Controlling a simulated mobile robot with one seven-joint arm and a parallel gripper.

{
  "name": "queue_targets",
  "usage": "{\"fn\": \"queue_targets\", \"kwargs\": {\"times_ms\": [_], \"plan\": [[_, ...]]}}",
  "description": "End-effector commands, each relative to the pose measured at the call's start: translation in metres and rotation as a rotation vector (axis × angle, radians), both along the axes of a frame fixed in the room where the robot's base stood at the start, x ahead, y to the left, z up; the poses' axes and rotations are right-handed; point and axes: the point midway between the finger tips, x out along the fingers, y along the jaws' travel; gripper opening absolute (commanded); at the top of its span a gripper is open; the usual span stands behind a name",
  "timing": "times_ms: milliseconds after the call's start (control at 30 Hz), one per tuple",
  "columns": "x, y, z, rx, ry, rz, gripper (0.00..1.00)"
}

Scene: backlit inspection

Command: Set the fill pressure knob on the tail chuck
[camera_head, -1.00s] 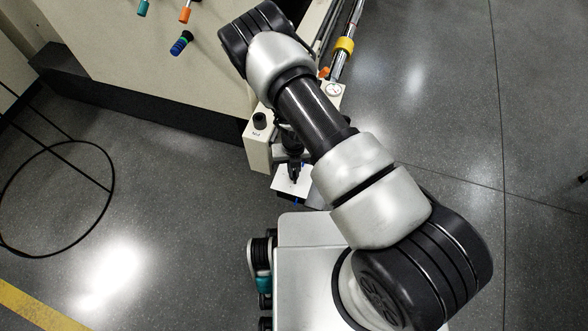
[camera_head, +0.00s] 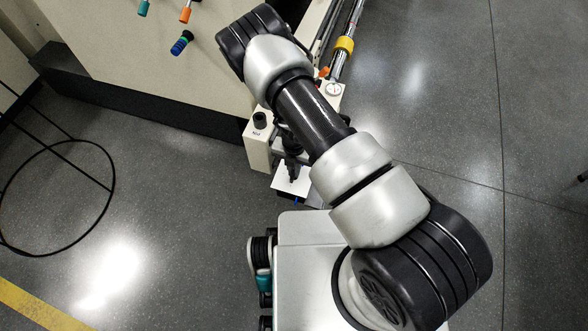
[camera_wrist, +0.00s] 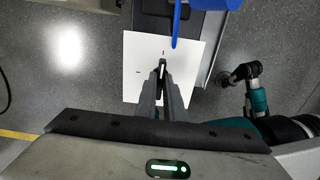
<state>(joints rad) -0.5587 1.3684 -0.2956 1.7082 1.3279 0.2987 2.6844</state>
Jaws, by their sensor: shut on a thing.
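A white plate (camera_wrist: 190,85) with short black tick marks lies under my gripper (camera_wrist: 162,66) in the wrist view. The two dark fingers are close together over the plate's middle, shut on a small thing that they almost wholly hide. By its place amid the marks I take it for the fill pressure knob; its pointer cannot be made out. In the head view the white plate (camera_head: 283,184) shows below my gripper (camera_head: 292,180), beside the end of the machine.
A blue part (camera_wrist: 175,28) hangs over the plate's far edge. In the head view a cream box (camera_head: 257,150) with a black knob (camera_head: 260,119) and a round gauge (camera_head: 334,89) stand close to my arm. Open floor (camera_head: 180,220) lies left.

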Motion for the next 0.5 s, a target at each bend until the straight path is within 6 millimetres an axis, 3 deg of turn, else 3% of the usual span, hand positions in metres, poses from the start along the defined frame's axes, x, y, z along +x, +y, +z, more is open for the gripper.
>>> {"fn": "queue_targets", "kwargs": {"times_ms": [267,300,367,500], "plan": [[0.0011,0.0006,0.0006,0.001,-0.003,-0.004,0.00],[0.0011,0.0006,0.0006,0.001,-0.003,-0.004,0.15],[0.0010,0.0005,0.0006,0.001,-0.003,-0.003,0.25],[0.0006,0.0003,0.0004,0.001,-0.001,-0.002,0.27]]}}
